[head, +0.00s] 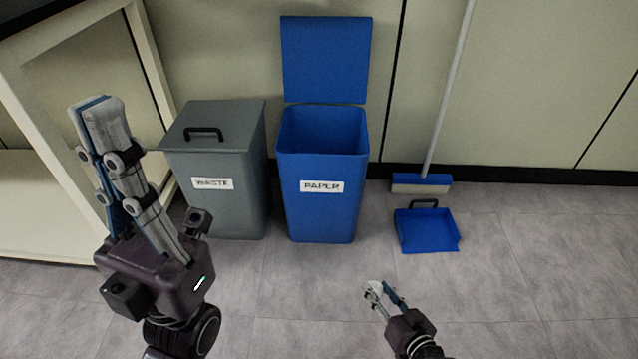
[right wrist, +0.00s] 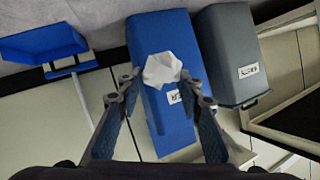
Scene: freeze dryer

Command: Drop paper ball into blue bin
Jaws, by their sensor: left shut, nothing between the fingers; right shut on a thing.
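The blue bin (head: 322,215) labelled PAPER stands on the floor against the wall. Its lid (head: 325,60) is raised upright and its opening is clear. My right gripper (head: 382,288) is low in the head view, in front of and to the right of the bin. In the right wrist view my right gripper (right wrist: 160,78) is shut on the crumpled white paper ball (right wrist: 162,69), held between the fingertips. The blue bin (right wrist: 165,35) shows behind the ball there. My left gripper (head: 97,104) is shut and empty at the left, its fingers pointing up.
A grey WASTE bin (head: 225,215) with its lid shut stands just left of the blue bin. A blue dustpan (head: 428,233) and a broom (head: 421,184) are to the right. A pale bench frame (head: 45,130) is at the left. The floor (head: 300,285) before the bins is clear.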

